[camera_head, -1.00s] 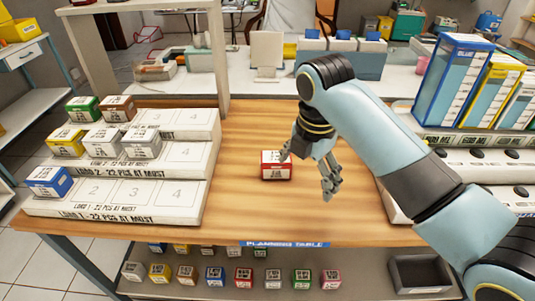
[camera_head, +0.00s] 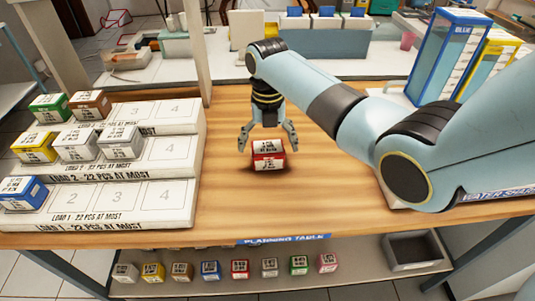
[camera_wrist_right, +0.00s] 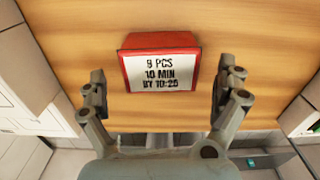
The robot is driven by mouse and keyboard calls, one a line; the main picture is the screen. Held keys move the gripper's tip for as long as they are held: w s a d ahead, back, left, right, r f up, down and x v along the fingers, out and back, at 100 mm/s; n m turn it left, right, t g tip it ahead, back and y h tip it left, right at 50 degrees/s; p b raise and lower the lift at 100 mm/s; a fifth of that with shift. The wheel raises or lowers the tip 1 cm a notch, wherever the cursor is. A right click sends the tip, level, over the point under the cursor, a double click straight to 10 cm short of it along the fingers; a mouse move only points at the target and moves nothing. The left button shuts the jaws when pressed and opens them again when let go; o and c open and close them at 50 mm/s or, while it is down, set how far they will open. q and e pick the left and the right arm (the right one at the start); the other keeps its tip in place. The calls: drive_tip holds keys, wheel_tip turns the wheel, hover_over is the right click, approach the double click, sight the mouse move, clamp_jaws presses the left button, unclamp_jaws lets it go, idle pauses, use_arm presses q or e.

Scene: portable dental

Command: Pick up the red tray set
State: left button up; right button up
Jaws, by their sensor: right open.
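The red tray set (camera_head: 268,156) is a small red box with a white printed label on top. It sits on the wooden planning table (camera_head: 330,215). In the right wrist view the red box (camera_wrist_right: 158,64) shows its label reading "9 PCS 10 MIN BY 10:25". My right gripper (camera_head: 268,142) is open and empty above the box, with one finger to each side of it in the head view. In the right wrist view the open fingers (camera_wrist_right: 164,92) flank the box's near edge without visibly touching it. My left gripper is not in view.
A stepped white rack (camera_head: 150,205) with coloured boxes stands left of the red box. Several small boxes (camera_head: 210,270) and a grey bin (camera_head: 412,250) are on the lower shelf. The wood around the red box is clear.

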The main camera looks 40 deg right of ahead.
wheel_tip(320, 180, down, 3)
drive_tip(key=shift+r, duration=0.1)
drive_tip(key=c, duration=1.3)
